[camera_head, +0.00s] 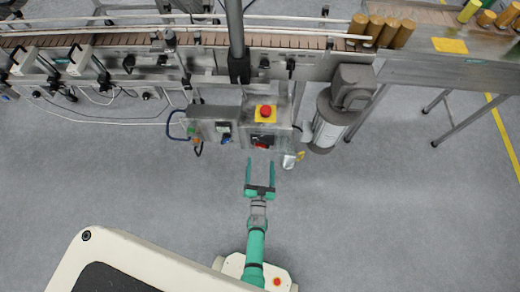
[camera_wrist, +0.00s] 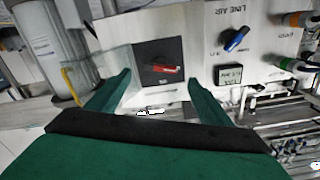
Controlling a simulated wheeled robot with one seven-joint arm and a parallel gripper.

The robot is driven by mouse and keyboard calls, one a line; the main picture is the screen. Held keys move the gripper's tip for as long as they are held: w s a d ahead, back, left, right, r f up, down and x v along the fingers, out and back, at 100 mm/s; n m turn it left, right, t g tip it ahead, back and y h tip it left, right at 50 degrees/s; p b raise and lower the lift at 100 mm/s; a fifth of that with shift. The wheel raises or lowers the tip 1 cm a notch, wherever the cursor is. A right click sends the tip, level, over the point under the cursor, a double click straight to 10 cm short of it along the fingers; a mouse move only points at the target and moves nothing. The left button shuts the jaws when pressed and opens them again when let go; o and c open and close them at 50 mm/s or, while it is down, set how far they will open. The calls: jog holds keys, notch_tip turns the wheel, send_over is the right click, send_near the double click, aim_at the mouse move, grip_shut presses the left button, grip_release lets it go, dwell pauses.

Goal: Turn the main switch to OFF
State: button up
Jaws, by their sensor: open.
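The main switch (camera_wrist: 165,69) is a red handle on a dark square plate, on the light front panel of a control box. In the wrist view the handle lies about level across the plate; its position marks are too small to read. In the head view a bit of its red (camera_head: 262,145) shows on the box front. My gripper (camera_head: 260,162) is open and empty, just in front of the box. In the wrist view its two green fingers (camera_wrist: 158,78) point at the panel, either side of the switch, with no visible contact on the handle.
A red emergency button (camera_head: 265,112) on a yellow plate tops the box. A blue-handled LINE AIR valve (camera_wrist: 236,39), its lettering upside down, and a small display (camera_wrist: 229,75) sit beside the switch. A grey motor (camera_head: 330,118) stands right of the box. Floor before it is clear.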

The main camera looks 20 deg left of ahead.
aim_at(262, 144)
jog(key=x, duration=0.7)
jog(key=shift+w+a, duration=0.2)
jog(key=shift+w, duration=0.2)
